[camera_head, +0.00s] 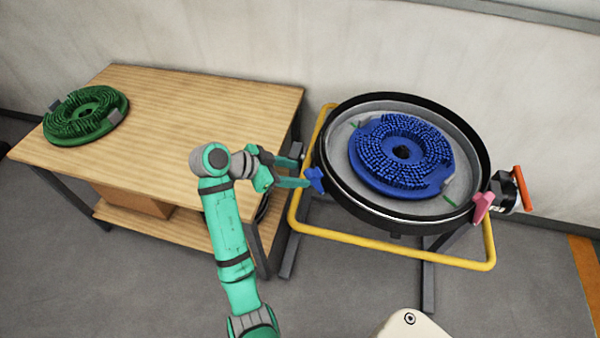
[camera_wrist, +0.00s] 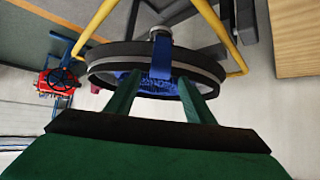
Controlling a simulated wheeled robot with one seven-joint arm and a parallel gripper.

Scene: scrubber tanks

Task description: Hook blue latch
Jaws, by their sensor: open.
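The blue latch (camera_head: 315,179) sits on the left side of the black-rimmed round tank (camera_head: 397,231). In the wrist view the blue latch (camera_wrist: 161,58) stands against the tank's rim, between and beyond my fingers. My gripper (camera_head: 304,172) is at the tank's left side, with its green fingers reaching right toward the latch. In the wrist view the gripper (camera_wrist: 158,92) is open, one finger to each side of the latch. Whether either finger touches the latch cannot be told. A blue round brush (camera_head: 402,152) lies inside the tank.
A pink latch (camera_head: 482,207) and an orange handle (camera_head: 522,188) are on the tank's right side. A yellow tube frame (camera_head: 440,260) surrounds the tank. A wooden table (camera_head: 200,110) at left holds a green brush (camera_head: 84,117). The floor in front is mostly clear.

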